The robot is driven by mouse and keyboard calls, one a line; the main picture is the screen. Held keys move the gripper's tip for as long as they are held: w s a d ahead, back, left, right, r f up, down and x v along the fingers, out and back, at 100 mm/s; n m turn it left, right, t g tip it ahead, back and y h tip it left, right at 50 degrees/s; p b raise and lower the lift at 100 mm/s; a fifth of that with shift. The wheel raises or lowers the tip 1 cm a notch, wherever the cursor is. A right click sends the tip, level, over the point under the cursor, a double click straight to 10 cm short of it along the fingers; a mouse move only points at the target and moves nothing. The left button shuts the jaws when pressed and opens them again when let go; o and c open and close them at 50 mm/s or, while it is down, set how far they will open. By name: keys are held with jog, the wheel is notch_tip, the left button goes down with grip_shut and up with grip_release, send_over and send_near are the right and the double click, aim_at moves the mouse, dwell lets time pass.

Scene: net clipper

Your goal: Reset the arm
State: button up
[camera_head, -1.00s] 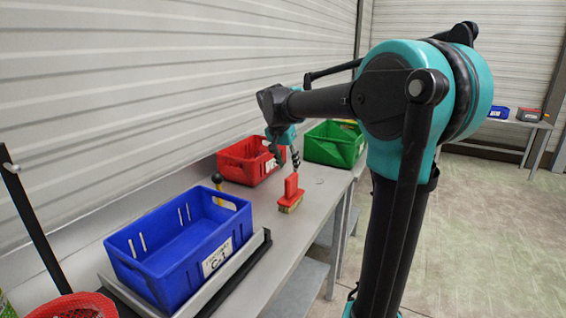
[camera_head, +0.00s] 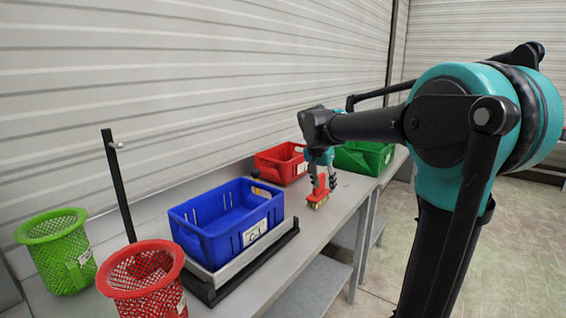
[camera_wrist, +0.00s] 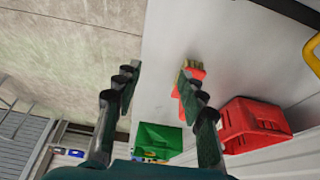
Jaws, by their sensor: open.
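My gripper (camera_head: 321,180) is above the metal bench in the head view. In the wrist view my gripper (camera_wrist: 158,85) has its two dark fingers spread wide with nothing between them. A red brush (camera_head: 320,192) with pale bristles is on the bench just under the gripper in the head view. It also shows in the wrist view (camera_wrist: 192,72), partly hidden behind the right finger. I cannot tell in the head view whether a finger touches it.
A blue crate (camera_head: 208,236) sits on a raised stand. A red crate (camera_head: 272,166) and a green crate (camera_head: 357,160) stand farther along the bench. Green (camera_head: 58,258) and red (camera_head: 146,290) mesh baskets and a dark post (camera_head: 119,185) are at left. Open floor lies right.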

jog(key=s+d+f+n+y, duration=0.1)
jog(key=s+d+f+n, duration=0.1)
jog(key=s+f, duration=0.9)
jog(key=s+d+f+n+y, duration=0.1)
jog(key=s+d+f+n, duration=0.2)
jog(key=s+f, duration=0.9)
jog(key=s+n, duration=0.1)
jog(key=s, duration=0.2)
jog(key=shift+s+d+n+t+y, duration=0.15)
jog(key=shift+s+n+t+y, duration=0.15)
jog(key=shift+s+n, duration=0.1)
jog(key=shift+o, duration=0.4)
